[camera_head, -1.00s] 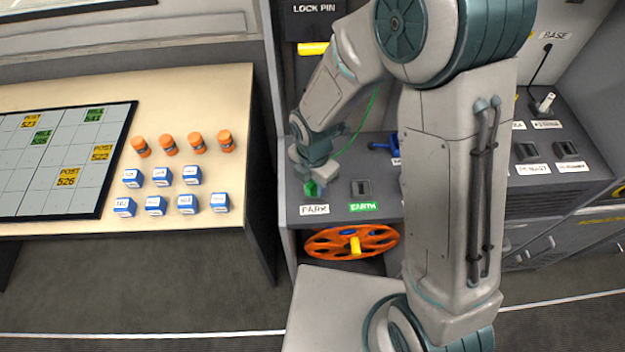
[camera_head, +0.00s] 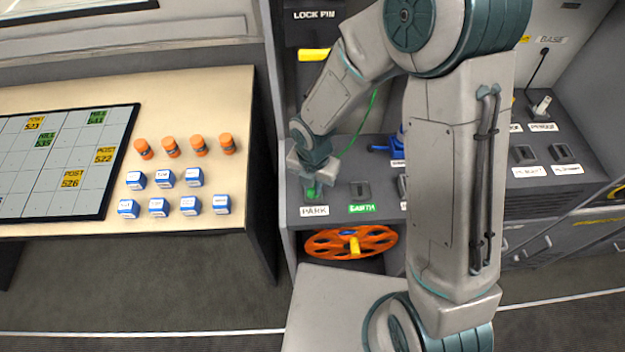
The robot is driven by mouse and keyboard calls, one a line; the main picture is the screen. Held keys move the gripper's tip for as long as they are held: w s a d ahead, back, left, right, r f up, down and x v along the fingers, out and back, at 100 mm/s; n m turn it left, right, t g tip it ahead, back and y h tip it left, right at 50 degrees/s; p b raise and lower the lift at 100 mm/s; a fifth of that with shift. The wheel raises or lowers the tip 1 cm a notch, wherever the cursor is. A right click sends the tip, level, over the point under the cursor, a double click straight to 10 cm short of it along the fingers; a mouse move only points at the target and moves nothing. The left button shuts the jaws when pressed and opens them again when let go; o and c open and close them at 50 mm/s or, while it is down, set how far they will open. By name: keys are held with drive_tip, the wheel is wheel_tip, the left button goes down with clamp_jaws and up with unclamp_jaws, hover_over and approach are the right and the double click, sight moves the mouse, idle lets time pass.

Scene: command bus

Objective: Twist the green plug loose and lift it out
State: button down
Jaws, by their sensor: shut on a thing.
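The green plug (camera_head: 312,193) is at the PARK position on the grey console, just behind the PARK label (camera_head: 315,211). Only a small part of it shows below my gripper (camera_head: 313,184). My gripper points down from above and is shut on the plug. A thin green cable (camera_head: 358,133) runs up and to the right from behind my gripper. Whether the plug is still seated in its socket cannot be told, as the fingers hide its base.
The EARTH socket (camera_head: 360,190) is empty, right of PARK. A blue plug (camera_head: 379,149) sits farther back. An orange reel (camera_head: 350,243) is below the console edge. A table (camera_head: 240,95) with orange cylinders and blue blocks stands left. My arm hides the console's middle.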

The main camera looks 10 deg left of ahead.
idle(0.3)
drive_tip(key=n+p, duration=0.2)
drive_tip(key=n, duration=0.1)
drive_tip(key=shift+r, duration=0.1)
drive_tip(key=shift+n, duration=0.6)
drive_tip(key=shift+n+p, duration=0.8)
drive_tip(key=shift+n, duration=0.2)
drive_tip(key=shift+r+p, duration=1)
drive_tip(key=shift+p, duration=0.1)
drive_tip(key=shift+r+p, duration=2.95)
